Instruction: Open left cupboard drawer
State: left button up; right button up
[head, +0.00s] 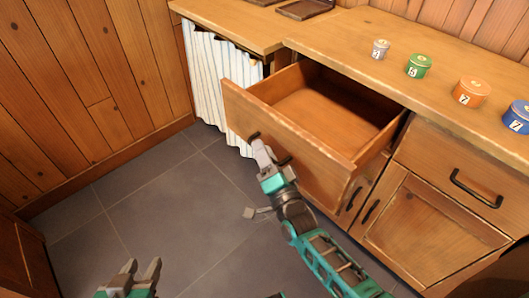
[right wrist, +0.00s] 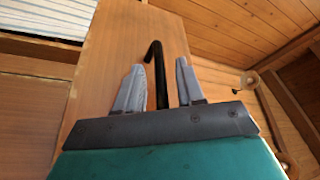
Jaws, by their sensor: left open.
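The left cupboard drawer (head: 300,140) is pulled well out of the wooden counter and its inside looks empty. Its dark handle (head: 254,136) is on the front panel, mostly covered by my right gripper (head: 262,150) in the head view. In the right wrist view the black handle (right wrist: 158,75) lies between the two grey fingers of my right gripper (right wrist: 160,85), with a gap showing on each side. The right gripper looks open around the handle. My left gripper (head: 140,270) is open and empty, low at the bottom left, far from the drawer.
The counter (head: 350,50) holds a small grey tin (head: 380,50), a green tin (head: 419,66), an orange tin (head: 471,93) and a blue tin (head: 517,117). A closed drawer (head: 455,165) and a cupboard door (head: 430,220) are at right. A striped curtain (head: 213,85) hangs left. The tiled floor (head: 150,195) is clear.

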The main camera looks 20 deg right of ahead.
jog(key=shift+s, duration=0.1)
jog(key=shift+s+f, duration=0.1)
jog(key=shift+s, duration=0.15)
jog(key=p+v, duration=0.1)
jog(key=v, duration=1.1)
jog(key=shift+s, duration=0.1)
